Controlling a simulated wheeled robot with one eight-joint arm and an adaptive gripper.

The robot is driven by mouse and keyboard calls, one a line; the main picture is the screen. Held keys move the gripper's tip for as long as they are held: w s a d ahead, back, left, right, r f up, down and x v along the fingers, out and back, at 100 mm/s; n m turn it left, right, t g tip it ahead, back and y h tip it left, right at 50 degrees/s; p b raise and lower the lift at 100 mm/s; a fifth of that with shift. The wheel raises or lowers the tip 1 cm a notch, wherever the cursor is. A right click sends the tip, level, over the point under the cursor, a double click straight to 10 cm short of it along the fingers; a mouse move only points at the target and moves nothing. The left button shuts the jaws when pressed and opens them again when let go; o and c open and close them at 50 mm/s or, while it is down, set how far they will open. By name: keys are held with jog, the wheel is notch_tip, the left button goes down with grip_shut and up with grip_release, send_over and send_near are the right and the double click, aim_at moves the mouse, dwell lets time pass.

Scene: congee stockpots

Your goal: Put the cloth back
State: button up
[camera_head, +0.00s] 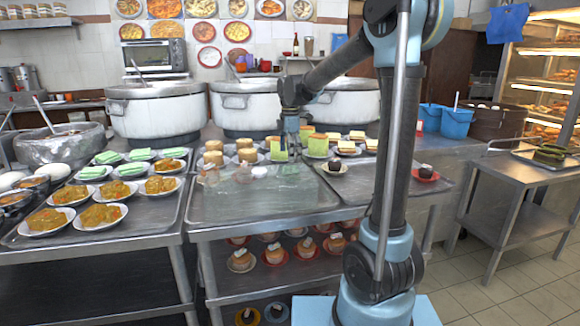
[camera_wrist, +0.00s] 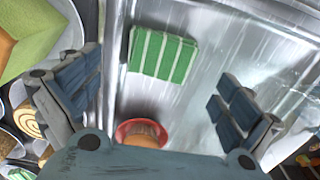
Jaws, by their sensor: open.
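A green cloth with white stripes (camera_wrist: 163,54) lies flat on a shiny metal surface (camera_wrist: 215,60) in the wrist view, above the middle of the picture. My gripper (camera_wrist: 158,100) is open and empty, its two fingers spread to the left and right. The cloth lies ahead of the fingers, apart from both. In the head view my gripper (camera_head: 289,128) points down over the back of the counter, near the plated cakes. I cannot pick out the cloth under it there.
A red-rimmed dish with a brown item (camera_wrist: 140,130) lies low between my fingers. A green block (camera_wrist: 38,32) is at upper left. White stockpots (camera_head: 245,107) stand behind my gripper. Plated cakes (camera_head: 245,154) crowd around it. The counter's front metal tray (camera_head: 260,203) is largely clear.

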notch_tip(320, 180, up, 7)
jog(key=shift+r, duration=0.2)
dwell(0.4)
